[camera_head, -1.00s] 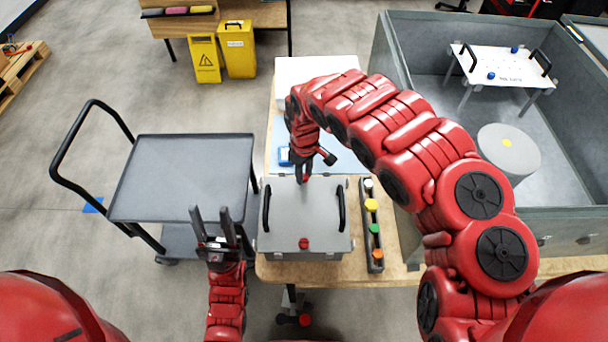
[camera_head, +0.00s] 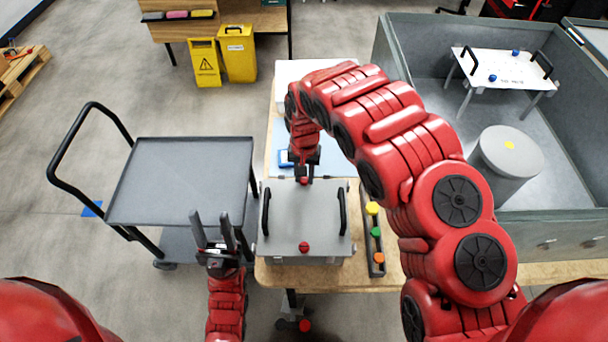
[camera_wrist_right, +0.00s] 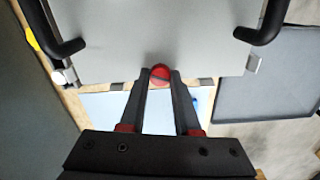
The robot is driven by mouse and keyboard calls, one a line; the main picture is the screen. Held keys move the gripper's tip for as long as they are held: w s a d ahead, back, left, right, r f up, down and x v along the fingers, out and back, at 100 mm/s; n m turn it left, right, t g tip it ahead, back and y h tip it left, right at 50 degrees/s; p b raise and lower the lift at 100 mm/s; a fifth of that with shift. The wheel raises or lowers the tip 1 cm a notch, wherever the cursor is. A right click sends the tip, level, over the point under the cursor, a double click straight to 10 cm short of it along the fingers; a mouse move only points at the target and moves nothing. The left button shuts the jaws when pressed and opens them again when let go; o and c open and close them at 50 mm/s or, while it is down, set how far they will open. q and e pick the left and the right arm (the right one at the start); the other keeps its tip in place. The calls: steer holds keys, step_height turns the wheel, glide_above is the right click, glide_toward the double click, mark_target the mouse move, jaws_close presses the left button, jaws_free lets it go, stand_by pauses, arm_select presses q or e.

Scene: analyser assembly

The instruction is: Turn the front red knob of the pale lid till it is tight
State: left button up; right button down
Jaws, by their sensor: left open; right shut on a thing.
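The pale lid (camera_head: 325,221) lies flat on the table, with a black handle along each side. One red knob (camera_head: 304,247) is at its edge nearer to me, with no gripper at it. Another red knob (camera_head: 304,181) is at its far edge. My right gripper (camera_head: 303,177) reaches down over that far knob. In the right wrist view, the gripper (camera_wrist_right: 160,78) is shut on this knob (camera_wrist_right: 160,72), its fingers on either side. How tight the knob is cannot be seen. My left gripper (camera_head: 221,224) is open and empty, left of the lid.
A grey cart (camera_head: 183,180) stands left of the table. A narrow rack (camera_head: 368,239) with yellow, green and orange pieces is right of the lid. A blue mat (camera_head: 340,160) lies behind the lid. A large grey-walled enclosure (camera_head: 550,225) is at the right.

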steer(key=m, duration=0.3)
steer(key=shift+w+r+m, duration=0.15)
steer(key=shift+w+m, duration=0.05)
steer(key=shift+m, duration=0.2)
steer(key=shift+a+m, duration=0.1)
steer(key=shift+m, duration=0.6)
